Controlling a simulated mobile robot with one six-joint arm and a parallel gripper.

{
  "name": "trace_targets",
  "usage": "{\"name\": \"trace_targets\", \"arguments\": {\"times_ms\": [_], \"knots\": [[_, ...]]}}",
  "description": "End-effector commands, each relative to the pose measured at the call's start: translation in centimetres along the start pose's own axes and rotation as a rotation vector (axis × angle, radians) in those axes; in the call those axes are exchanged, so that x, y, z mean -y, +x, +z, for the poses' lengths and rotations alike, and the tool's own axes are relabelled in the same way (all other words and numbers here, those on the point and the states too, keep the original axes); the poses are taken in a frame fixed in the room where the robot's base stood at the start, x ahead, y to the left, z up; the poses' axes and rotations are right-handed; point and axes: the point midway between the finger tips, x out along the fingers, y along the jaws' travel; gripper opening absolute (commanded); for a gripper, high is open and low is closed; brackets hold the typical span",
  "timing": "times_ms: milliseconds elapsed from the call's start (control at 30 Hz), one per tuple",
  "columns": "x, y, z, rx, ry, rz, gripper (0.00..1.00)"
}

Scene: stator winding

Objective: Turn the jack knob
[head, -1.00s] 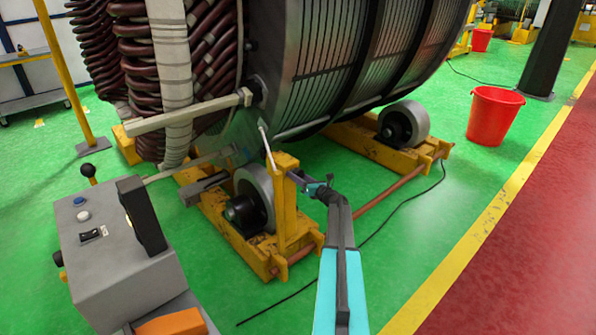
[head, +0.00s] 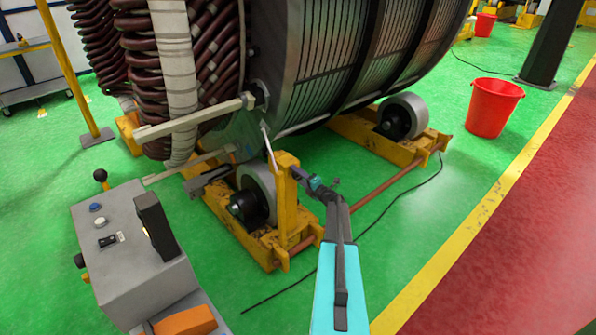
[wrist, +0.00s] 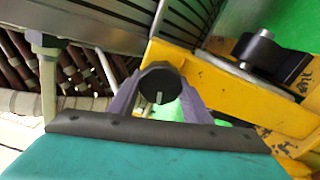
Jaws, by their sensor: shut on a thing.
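The jack knob is a dark round knob with a light slot mark, in the middle of the wrist view (wrist: 160,83). My gripper (wrist: 160,95) has its two purple-grey fingers on either side of the knob, shut on it. In the head view my gripper (head: 300,175) is at the top of the upright yellow post (head: 287,200) beside the near roller (head: 257,192). The knob is too small and covered to make out there.
The large stator (head: 335,60) rests above yellow roller stands. A grey control box (head: 130,245) stands at the lower left. A red bucket (head: 493,107) stands on open green floor at the right. A black cable (head: 385,205) runs across the floor.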

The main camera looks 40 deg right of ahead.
Motion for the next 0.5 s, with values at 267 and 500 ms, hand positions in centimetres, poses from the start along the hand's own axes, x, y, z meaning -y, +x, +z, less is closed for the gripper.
{"name": "trace_targets", "arguments": {"times_ms": [267, 500], "knots": [[-0.26, 0.0, 0.06, -0.001, 0.176, -0.001, 0.22], [-0.12, -0.03, 0.01, 0.0, 0.239, 0.0, 0.22]]}}
